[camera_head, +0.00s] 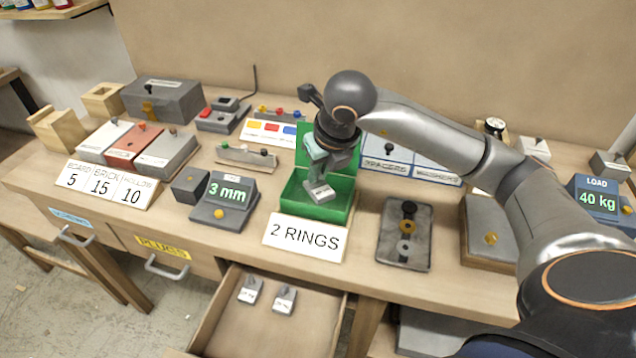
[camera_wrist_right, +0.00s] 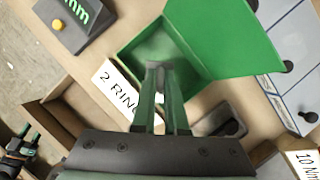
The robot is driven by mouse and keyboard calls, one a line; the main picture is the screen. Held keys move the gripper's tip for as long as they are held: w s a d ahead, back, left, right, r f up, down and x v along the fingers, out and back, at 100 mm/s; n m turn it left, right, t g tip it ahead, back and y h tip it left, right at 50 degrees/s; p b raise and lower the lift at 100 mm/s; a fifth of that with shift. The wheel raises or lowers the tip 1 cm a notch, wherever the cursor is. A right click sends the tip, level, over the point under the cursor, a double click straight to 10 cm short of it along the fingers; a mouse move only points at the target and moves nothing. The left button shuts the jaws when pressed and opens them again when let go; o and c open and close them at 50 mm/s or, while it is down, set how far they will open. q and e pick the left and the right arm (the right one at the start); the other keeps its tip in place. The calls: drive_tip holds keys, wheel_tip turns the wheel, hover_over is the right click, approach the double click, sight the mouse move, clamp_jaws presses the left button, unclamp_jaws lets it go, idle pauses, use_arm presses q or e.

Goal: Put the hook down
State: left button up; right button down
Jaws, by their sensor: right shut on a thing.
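My right gripper (camera_head: 320,180) points down into the open green box (camera_head: 333,211) behind the "2 RINGS" card. It is shut on a small grey piece, which I take to be the hook (camera_head: 320,192); its shape is mostly hidden by the fingers. In the right wrist view the fingers (camera_wrist_right: 160,95) are close together, with the grey piece (camera_wrist_right: 154,68) at their tips over the box's inside. I cannot tell whether it touches the box floor. A dark mechanism at the lower left of the wrist view, probably my left gripper (camera_wrist_right: 18,140), is cut off.
The "2 RINGS" card (camera_head: 304,238) stands in front of the box. An open drawer (camera_head: 265,325) below holds two small grey labelled pieces. A grey tray (camera_head: 405,255) with rings lies to the right, a "3 mm" display (camera_head: 226,194) to the left. The box's lid stands raised behind.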

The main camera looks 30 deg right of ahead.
sight(318, 185)
drive_tip(key=shift+w+d+f, duration=0.25)
drive_tip(key=shift+w+f, duration=0.15)
drive_tip(key=shift+f, duration=0.15)
drive_tip(key=shift+w+d+f, duration=0.2)
drive_tip(key=shift+w+f, duration=0.2)
drive_tip(key=shift+f, duration=0.15)
drive_tip(key=f, duration=0.3)
drive_tip(key=shift+w+d+f+p, duration=0.1)
drive_tip(key=shift+w+d+p, duration=0.1)
drive_tip(key=shift+p, duration=0.2)
drive_tip(key=shift+f, duration=0.25)
drive_tip(key=shift+f, duration=0.15)
drive_tip(key=c, duration=0.9)
unclamp_jaws()
drive_tip(key=shift+c, duration=0.2)
